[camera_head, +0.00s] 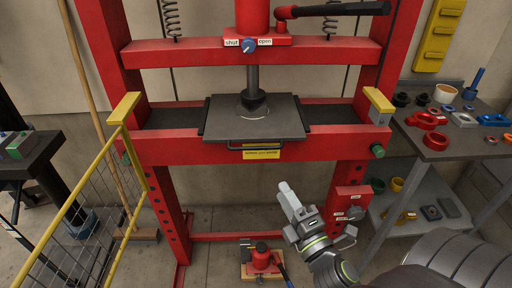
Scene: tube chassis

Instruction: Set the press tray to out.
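The press tray (222,122) is a dark grey flat plate on the press bed, under the ram (253,85). The ram's foot comes down over a pale ring mark at the tray's middle; I cannot tell if it touches. A dark bar handle (253,146) runs along the tray's front edge, above a yellow label (261,154). My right gripper (286,190) is below and to the right of the handle, apart from it, in front of the press's lower opening. Its fingers look close together, but whether they are shut is unclear. My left gripper is not in view.
The red press frame (190,148) has a knob (249,45) marked shut and open. A yellow mesh guard (100,225) stands front left. A bench with red and blue parts (455,140) is at right. A red jack (261,258) sits on the floor under the press.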

